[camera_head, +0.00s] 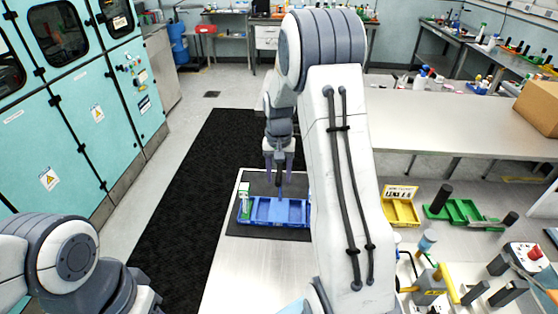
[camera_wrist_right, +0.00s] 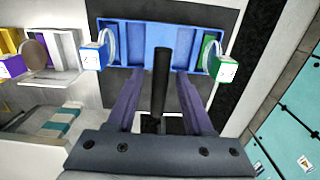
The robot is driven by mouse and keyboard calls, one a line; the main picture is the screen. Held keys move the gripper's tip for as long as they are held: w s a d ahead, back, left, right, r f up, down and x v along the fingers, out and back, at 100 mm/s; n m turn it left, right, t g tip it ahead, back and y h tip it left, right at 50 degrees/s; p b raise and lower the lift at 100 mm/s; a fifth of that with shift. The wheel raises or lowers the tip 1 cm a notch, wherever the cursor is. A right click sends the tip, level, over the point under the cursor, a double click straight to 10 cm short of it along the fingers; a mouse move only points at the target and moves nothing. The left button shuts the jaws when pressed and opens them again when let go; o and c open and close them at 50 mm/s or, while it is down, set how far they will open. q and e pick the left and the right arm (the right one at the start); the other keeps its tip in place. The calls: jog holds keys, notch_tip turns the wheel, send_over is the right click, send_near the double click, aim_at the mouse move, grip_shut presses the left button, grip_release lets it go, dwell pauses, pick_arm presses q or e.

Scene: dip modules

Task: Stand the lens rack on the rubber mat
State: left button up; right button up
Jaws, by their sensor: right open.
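A blue compartmented tray (camera_head: 285,212), which I take to be the lens rack, lies flat on the dark rubber mat (camera_head: 237,222) on the metal table. A dark post (camera_head: 279,188) stands up at it; in the right wrist view this black post (camera_wrist_right: 160,80) shows between my fingers. A blue block (camera_wrist_right: 94,55) and a green block (camera_wrist_right: 212,65), each with a clear disc, sit at the tray's two ends. My right gripper (camera_head: 278,170) is open above the tray, a finger on each side of the post. Contact cannot be told. My left gripper is out of view.
A yellow tray (camera_head: 401,211) and a green tray (camera_head: 460,212) lie to the right, with black cylinders near them. A yellow-and-grey device (camera_head: 432,284) stands at the lower right. A cardboard box (camera_head: 540,105) sits on the bench. Bare table lies in front of the mat.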

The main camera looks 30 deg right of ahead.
notch_tip(320, 180, up, 9)
jog(key=shift+r+b, duration=0.1)
jog(key=shift+b, duration=0.55)
jog(key=s+a+r+n, duration=0.1)
jog(key=s+a+n, duration=0.35)
jog(key=a, duration=0.65)
jog(key=s+a+n, duration=0.4)
jog(key=s+a, duration=0.2)
jog(key=a, duration=0.5)
jog(key=s+a+f+n, duration=0.1)
jog(key=s+a+n, duration=0.2)
jog(key=s, duration=0.5)
jog(key=s+a+f+n+y, duration=0.1)
jog(key=s+a+n, duration=0.2)
jog(key=s, duration=0.5)
jog(key=shift+a+f, duration=0.15)
jog(key=shift+f, duration=0.05)
jog(key=shift+f, duration=0.1)
notch_tip(320, 180, down, 3)
jog(key=b, duration=0.3)
